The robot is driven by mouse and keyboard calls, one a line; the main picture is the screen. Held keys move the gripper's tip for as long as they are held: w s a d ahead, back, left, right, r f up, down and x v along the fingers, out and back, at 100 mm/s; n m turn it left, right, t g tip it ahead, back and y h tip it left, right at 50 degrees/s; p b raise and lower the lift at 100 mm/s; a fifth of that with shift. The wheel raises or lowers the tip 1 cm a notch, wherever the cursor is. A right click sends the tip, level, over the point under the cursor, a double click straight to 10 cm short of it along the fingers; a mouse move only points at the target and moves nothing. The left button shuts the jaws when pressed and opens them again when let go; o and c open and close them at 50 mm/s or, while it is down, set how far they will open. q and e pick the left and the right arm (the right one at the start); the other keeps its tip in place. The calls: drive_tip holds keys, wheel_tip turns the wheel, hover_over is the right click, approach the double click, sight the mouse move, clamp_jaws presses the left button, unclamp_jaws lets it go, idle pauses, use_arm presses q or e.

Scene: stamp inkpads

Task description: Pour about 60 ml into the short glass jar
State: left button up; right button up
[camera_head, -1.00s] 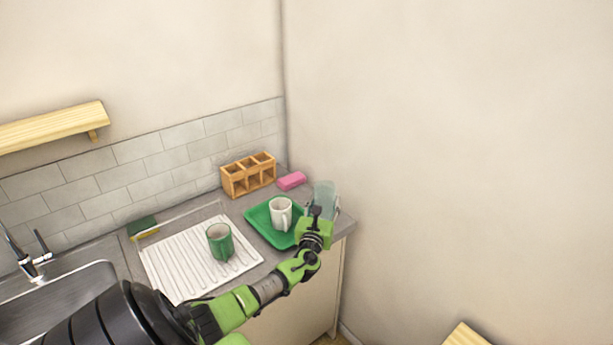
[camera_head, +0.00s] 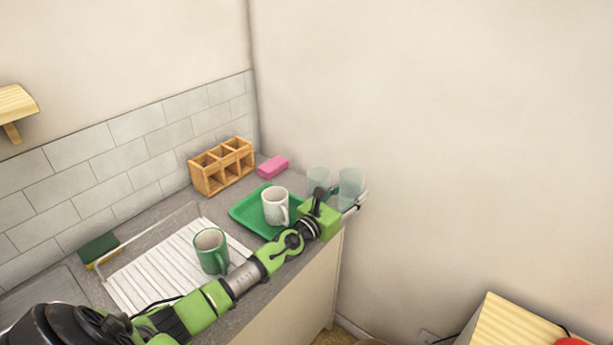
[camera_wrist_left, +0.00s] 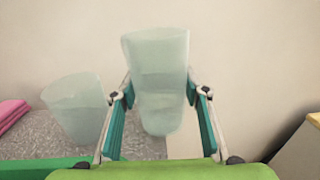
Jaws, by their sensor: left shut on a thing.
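My left gripper (camera_head: 352,204) is shut on a clear, pale blue-green glass (camera_head: 351,184) at the right end of the counter. In the left wrist view the held glass (camera_wrist_left: 158,60) stands upright between the two fingers (camera_wrist_left: 160,97). A faint band shows partway down it, but I cannot tell for sure how much liquid is inside. A shorter glass jar (camera_head: 318,180) stands on the counter just left of the held glass, apart from it. It also shows in the left wrist view (camera_wrist_left: 74,112). My right gripper is not in view.
A white mug (camera_head: 274,207) stands on a green tray (camera_head: 246,214) beside my left forearm. A green mug (camera_head: 209,250) is on the white drying rack (camera_head: 150,272). A pink sponge (camera_head: 272,166) and a wooden divided box (camera_head: 221,167) are at the back. The wall is close on the right.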

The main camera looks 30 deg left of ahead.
use_arm(q)
drive_tip(key=shift+d+r, duration=0.2)
drive_tip(key=shift+d, duration=0.15)
drive_tip(key=shift+a, duration=0.2)
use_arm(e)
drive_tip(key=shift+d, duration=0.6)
use_arm(q)
drive_tip(key=shift+r+n, duration=0.1)
drive_tip(key=shift+n, duration=0.2)
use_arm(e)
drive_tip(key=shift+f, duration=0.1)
